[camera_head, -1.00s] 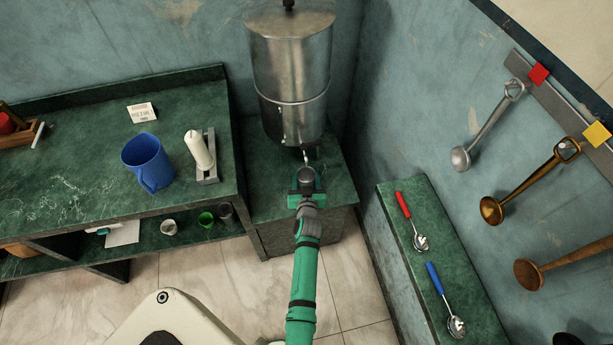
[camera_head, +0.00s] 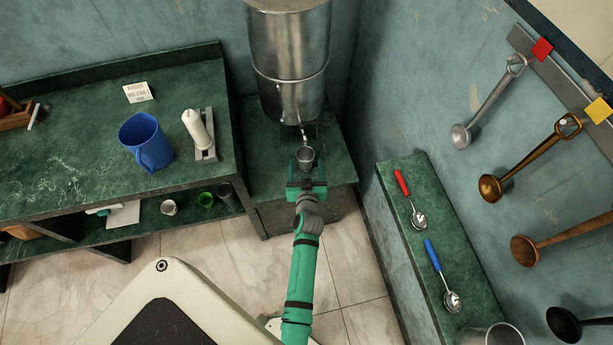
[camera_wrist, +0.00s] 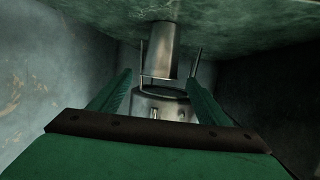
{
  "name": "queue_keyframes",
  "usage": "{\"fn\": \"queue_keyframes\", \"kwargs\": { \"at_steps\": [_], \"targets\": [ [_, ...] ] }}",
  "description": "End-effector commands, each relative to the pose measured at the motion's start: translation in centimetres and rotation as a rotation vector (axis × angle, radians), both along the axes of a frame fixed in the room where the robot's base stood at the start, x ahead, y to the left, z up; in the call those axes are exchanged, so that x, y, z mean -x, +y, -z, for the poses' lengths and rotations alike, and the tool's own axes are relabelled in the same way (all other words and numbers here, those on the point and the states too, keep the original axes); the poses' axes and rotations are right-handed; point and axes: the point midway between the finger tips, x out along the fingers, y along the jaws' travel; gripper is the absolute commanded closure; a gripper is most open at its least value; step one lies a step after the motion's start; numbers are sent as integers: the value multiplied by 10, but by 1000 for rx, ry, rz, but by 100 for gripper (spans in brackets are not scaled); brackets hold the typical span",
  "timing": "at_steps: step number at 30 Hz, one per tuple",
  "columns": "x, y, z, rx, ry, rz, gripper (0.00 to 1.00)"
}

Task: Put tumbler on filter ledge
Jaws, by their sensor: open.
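The tumbler (camera_head: 305,157), a small grey metal cup, stands upright on the green filter ledge (camera_head: 335,165), below and in front of the steel filter's spout. In the wrist view the picture is upside down; the tumbler (camera_wrist: 160,50) shows with its base against the ledge (camera_wrist: 240,25). My gripper (camera_head: 305,172) is at the ledge's front edge, reaching in from the front. Its thin fingers are apart on either side of the tumbler in the wrist view, with gaps visible. The exact depth of the fingertips relative to the tumbler is hard to tell.
The steel filter (camera_head: 290,60) stands behind the tumbler. A counter at left holds a blue mug (camera_head: 146,142), a white candle-like cylinder (camera_head: 197,130) and a card (camera_head: 138,92). At right, a low ledge (camera_head: 420,175) carries two spoons; ladles hang on the wall.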

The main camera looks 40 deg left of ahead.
Motion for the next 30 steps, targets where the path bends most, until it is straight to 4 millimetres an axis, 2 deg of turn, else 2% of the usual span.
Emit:
{"fn": "queue_keyframes", "kwargs": {
  "at_steps": [3,9,22,26,30],
  "targets": [
    [18,-13,-6,-1,1,0,30],
    [37,-28,-14,-1,1,-1,30],
    [47,-40,-16,-1,2,9,30],
    [63,-70,-12,-1,9,64,30],
    [98,-125,-11,-6,14,167,30]
  ]
}}
